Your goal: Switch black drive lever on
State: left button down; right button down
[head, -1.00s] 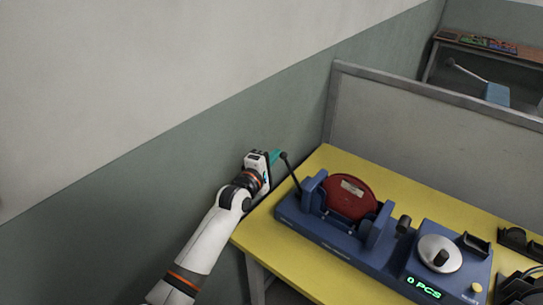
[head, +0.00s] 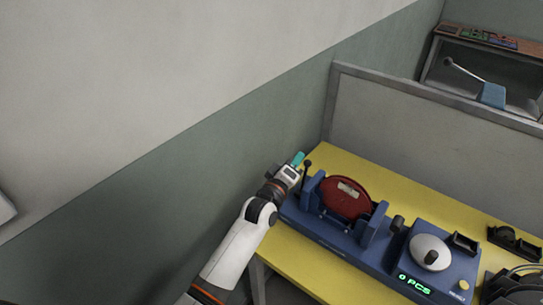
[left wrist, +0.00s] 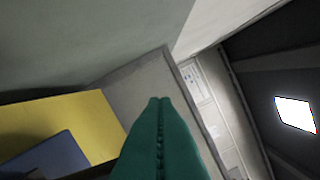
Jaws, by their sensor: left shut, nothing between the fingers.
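The black drive lever (head: 306,172) stands close to upright at the left end of the blue machine (head: 330,232) in the head view, with a round knob on top. My left gripper (head: 298,159), with teal fingers, is just left of the knob, at about its height. The fingers look to be touching or very near the lever; I cannot tell which. In the left wrist view the green fingers (left wrist: 160,135) are pressed together with nothing between them. The lever cannot be made out there. My right gripper is not in view.
The machine holds a red disc (head: 345,197) and has a counter unit with a grey dome (head: 430,251) and green display at the right. It stands on a yellow table (head: 375,168). A grey partition (head: 400,125) rises behind, and a wall stands left.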

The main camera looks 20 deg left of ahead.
pick_arm(q)
jog(key=shift+s+d+m, duration=0.2)
jog(key=shift+d+m, duration=0.2)
jog(key=shift+d, duration=0.05)
jog(key=shift+f, duration=0.1)
